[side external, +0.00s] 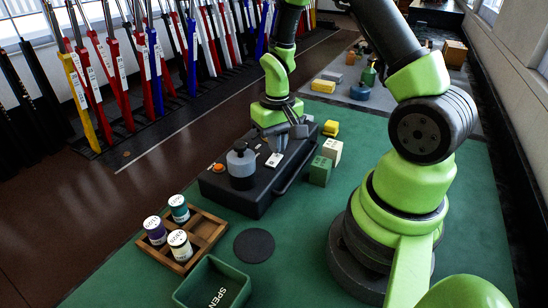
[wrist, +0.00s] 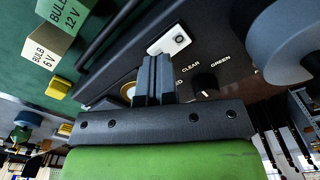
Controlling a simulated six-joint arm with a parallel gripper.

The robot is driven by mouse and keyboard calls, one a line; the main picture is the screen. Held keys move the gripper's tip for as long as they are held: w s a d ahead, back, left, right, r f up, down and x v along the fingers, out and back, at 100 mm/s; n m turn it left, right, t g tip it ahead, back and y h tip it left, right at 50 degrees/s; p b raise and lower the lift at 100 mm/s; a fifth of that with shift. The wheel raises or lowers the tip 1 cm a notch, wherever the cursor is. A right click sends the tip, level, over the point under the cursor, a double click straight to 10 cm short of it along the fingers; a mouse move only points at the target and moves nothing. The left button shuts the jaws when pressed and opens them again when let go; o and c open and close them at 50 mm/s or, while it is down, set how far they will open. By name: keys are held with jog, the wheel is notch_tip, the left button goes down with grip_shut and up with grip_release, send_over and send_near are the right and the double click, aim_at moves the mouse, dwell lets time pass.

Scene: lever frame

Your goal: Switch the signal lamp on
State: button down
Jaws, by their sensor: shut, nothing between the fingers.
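A long black case (side external: 222,190) lies on the green mat, with a grey-blue lamp body (side external: 241,165) on top. Its panel shows in the wrist view, with a black selector knob (wrist: 204,82) by the words CLEAR and GREEN and a partly hidden red label. A white plate (wrist: 168,40) with a small dark spot is beside the knob; it also shows in the side view (side external: 274,160). My gripper (side external: 284,143) is shut and empty, low over the panel. Its fingertips (wrist: 154,62) appear close to the plate; contact is unclear. They partly hide a brass ring (wrist: 129,91).
An orange button (side external: 218,168) is at the case's left end. Green and cream bulb boxes (side external: 320,171) and a yellow block (side external: 331,128) stand right of the case. A wooden tray (side external: 207,229) of spools and a green bin (side external: 190,286) are in front. Levers line the back.

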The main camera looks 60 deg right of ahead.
jog(key=shift+f, duration=0.75)
dwell(0.3)
jog(key=shift+r, duration=3.55)
jog(key=s+a+r+n+t+y, duration=0.1)
jog(key=s+a+r+t, duration=0.2)
jog(key=s+a+r, duration=0.2)
jog(key=s+a+r+n+t+y, duration=0.1)
jog(key=s+a+r+t, duration=0.3)
jog(key=r, duration=0.8)
jog(key=s+a, duration=0.2)
jog(key=a, duration=0.2)
jog(key=shift+r, duration=0.25)
